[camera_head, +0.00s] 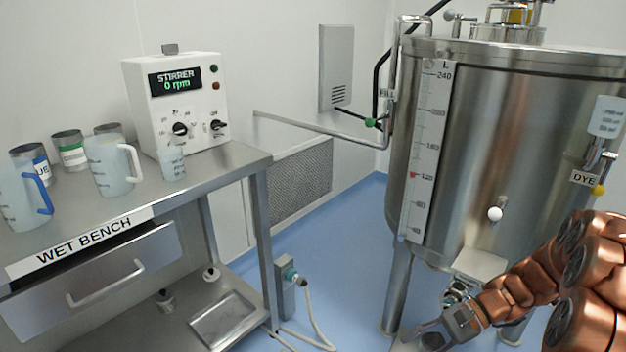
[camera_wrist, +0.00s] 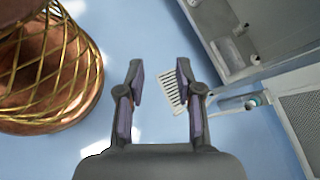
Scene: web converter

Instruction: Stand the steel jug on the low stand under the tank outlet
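The steel tank (camera_head: 500,150) stands at the right of the head view on metal legs. Its outlet valve (camera_head: 456,292) hangs under the tank bottom, just above my gripper (camera_head: 432,338), which is low at the bottom edge and partly cut off. I cannot make out the steel jug in either view. The low stand is not clearly visible either; my arm and the frame edge hide part of the area under the tank.
The wet bench (camera_head: 235,160) at left carries plastic jugs (camera_head: 110,165), a small beaker (camera_head: 172,163), tins (camera_head: 70,150) and a stirrer box (camera_head: 178,100). A tray (camera_head: 222,318) lies on its lower shelf. A hose (camera_head: 318,325) crosses the floor.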

